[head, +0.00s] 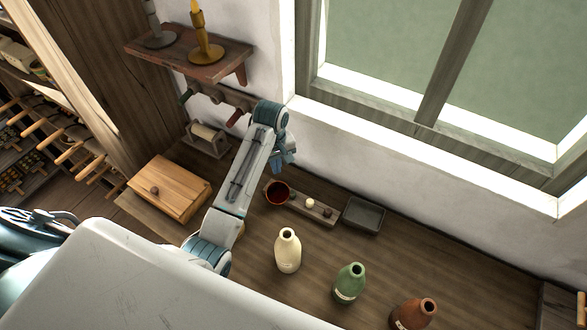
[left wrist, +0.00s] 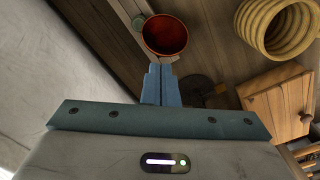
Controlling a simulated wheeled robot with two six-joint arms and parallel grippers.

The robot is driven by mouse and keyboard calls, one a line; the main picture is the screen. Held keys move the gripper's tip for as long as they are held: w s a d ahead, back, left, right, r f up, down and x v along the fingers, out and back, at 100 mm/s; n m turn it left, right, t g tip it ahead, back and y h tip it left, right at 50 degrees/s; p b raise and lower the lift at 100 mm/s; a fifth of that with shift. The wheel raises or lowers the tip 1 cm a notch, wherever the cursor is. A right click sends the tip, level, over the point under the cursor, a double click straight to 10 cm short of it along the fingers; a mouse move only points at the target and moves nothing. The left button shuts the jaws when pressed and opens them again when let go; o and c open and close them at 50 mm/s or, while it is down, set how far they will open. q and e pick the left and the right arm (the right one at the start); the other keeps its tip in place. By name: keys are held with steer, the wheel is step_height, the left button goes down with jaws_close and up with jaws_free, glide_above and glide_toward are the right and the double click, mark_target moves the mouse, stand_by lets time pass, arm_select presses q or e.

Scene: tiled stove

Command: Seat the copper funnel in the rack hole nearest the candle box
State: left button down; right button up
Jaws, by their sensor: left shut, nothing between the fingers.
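The copper funnel (head: 277,192), a reddish-brown cup shape with its mouth up, stands at the left end of the wooden rack (head: 297,207), the end nearest the candle box. Its stem and the hole under it are hidden, so I cannot tell how deep it sits. The candle box (head: 168,185), wooden with a round knob, is to the left; it also shows in the left wrist view (left wrist: 272,106). My left gripper (head: 288,162) is shut and empty, just behind the funnel. In the left wrist view its fingertips (left wrist: 160,68) are close below the funnel (left wrist: 165,36). My right gripper is not in view.
Cream (head: 288,251), green (head: 349,284) and brown (head: 413,314) bottles stand in front. A dark tray (head: 363,215) is right of the rack. A yellow coil (left wrist: 252,28) lies near the candle box. A shelf (head: 185,55) with candlesticks hangs above.

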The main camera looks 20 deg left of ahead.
arm_select(q)
steer(key=shift+a+f, duration=0.35)
steer(key=shift+a, duration=0.05)
step_height(320, 180, down, 4)
steer(key=shift+a, duration=0.1)
steer(key=shift+f, duration=0.65)
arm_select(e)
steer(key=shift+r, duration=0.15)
arm_select(q)
steer(key=shift+s+f, duration=0.1)
steer(key=shift+f, duration=0.2)
steer(key=shift+s+f, duration=0.1)
steer(key=shift+f, duration=0.05)
